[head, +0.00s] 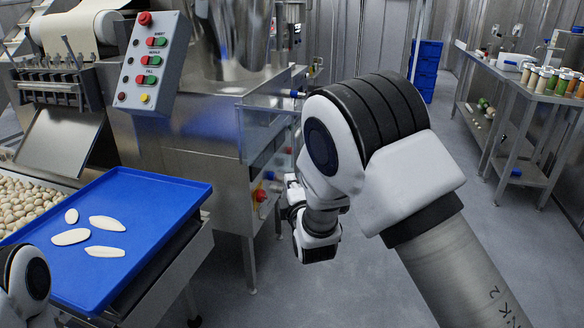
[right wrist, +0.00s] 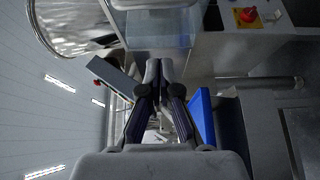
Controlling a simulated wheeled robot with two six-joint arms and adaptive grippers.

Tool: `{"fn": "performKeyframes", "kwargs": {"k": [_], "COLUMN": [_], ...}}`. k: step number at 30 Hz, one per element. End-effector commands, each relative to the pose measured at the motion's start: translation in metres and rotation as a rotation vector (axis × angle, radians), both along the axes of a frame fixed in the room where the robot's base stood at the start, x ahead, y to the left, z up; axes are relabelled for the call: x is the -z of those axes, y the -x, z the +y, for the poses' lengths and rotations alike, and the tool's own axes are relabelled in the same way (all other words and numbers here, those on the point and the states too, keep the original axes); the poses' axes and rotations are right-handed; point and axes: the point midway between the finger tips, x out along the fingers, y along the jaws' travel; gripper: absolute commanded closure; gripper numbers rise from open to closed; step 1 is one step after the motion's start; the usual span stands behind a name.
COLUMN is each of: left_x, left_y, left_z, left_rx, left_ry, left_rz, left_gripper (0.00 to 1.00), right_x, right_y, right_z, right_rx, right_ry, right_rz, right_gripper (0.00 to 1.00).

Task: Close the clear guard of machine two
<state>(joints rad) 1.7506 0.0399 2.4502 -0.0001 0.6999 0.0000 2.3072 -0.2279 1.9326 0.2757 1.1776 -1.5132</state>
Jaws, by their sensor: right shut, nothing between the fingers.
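The clear guard (head: 266,128) is a see-through panel on the front of the steel machine (head: 195,130), to the left of my right arm in the head view. It also shows in the right wrist view (right wrist: 158,28), just beyond the fingertips. It appears to stand out from the machine's front, but I cannot tell how far it is open. My right gripper (right wrist: 159,68) is shut and empty, with its fingertips pointing at the guard's lower area; I cannot tell whether they touch it. In the head view my right arm hides most of the gripper. My left gripper is out of view.
A blue tray (head: 165,190) with several pale dough pieces lies at the left. A control box (head: 152,62) with coloured buttons stands above it. A red knob on yellow (right wrist: 247,14) is on the machine's front. Open floor (head: 345,285) lies below my right arm; a steel table (head: 510,75) stands at right.

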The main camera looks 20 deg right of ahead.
Motion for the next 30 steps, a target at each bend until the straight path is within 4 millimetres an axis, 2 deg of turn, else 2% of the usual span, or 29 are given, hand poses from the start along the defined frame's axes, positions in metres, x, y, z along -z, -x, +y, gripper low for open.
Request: {"fn": "performKeyframes", "kwargs": {"k": [10, 12, 18, 30], "left_x": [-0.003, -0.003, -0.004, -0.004], "left_y": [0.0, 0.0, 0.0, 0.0], "left_z": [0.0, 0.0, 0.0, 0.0], "left_rx": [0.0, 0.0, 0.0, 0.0], "left_ry": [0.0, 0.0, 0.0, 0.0], "left_rz": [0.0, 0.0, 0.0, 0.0], "left_gripper": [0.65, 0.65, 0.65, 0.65], "right_x": [0.001, 0.001, 0.002, 0.002], "right_y": [-0.076, -0.083, -0.096, -0.097], "right_z": [-0.008, -0.021, -0.036, -0.039], "right_rx": [0.002, 0.004, 0.001, 0.0], "right_ry": [-0.003, -0.004, -0.001, -0.001], "right_rz": [-0.001, 0.002, 0.002, 0.002], "right_gripper": [1.0, 1.0, 1.0, 1.0]}}
